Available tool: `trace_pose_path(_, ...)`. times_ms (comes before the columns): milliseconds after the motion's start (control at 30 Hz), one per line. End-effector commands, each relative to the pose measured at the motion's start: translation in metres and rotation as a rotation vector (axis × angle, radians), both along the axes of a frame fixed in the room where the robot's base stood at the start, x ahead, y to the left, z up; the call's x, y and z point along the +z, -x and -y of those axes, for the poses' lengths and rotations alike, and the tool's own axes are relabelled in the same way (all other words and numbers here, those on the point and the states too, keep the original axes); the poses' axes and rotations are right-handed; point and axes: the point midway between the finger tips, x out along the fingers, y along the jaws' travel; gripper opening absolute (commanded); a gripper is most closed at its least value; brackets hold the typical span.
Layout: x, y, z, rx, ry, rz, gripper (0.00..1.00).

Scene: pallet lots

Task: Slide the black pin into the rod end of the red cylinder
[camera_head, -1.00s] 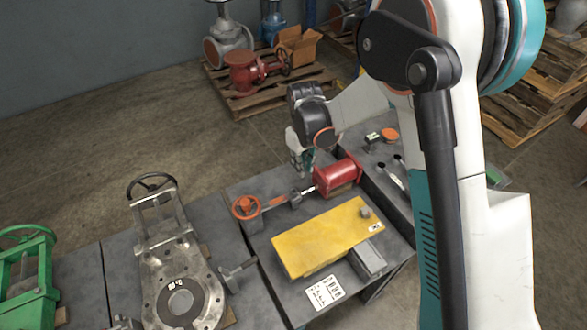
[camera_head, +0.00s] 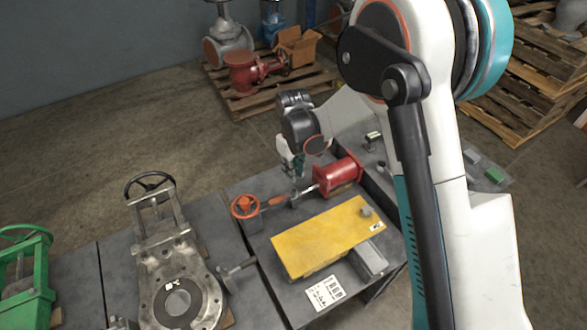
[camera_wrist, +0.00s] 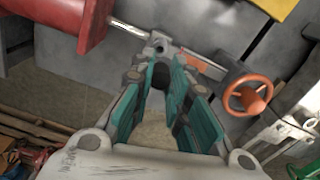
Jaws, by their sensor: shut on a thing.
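The red cylinder (camera_head: 338,177) lies on the grey bench, its silver rod pointing left to a grey rod end (camera_head: 295,199). In the wrist view the cylinder (camera_wrist: 72,22) is at upper left and the rod end (camera_wrist: 156,44) at top centre. My gripper (camera_head: 297,178) is just above the rod end. In the wrist view my gripper (camera_wrist: 167,82) has its teal-padded fingers closed on the black pin (camera_wrist: 158,76), whose dark end shows between the tips close to the rod end. I cannot tell whether the pin touches the rod end or its hole.
An orange handwheel (camera_head: 245,206) on a valve stands left of the rod end. A yellow plate (camera_head: 325,238) lies in front, with a grey block (camera_head: 369,260) and a label card (camera_head: 325,291). A steel gate valve (camera_head: 178,285) is at left.

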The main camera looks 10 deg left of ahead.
Motion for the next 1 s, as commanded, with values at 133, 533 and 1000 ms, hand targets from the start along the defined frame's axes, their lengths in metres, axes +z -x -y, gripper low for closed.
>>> trace_pose_path(133,-0.017,0.000,0.000,0.000,0.000,0.000,0.00)
trace_pose_path(533,-0.042,0.000,0.000,-0.001,0.000,0.000,0.00)
trace_pose_path(1000,-0.042,0.000,0.000,-0.001,0.000,0.000,0.00)
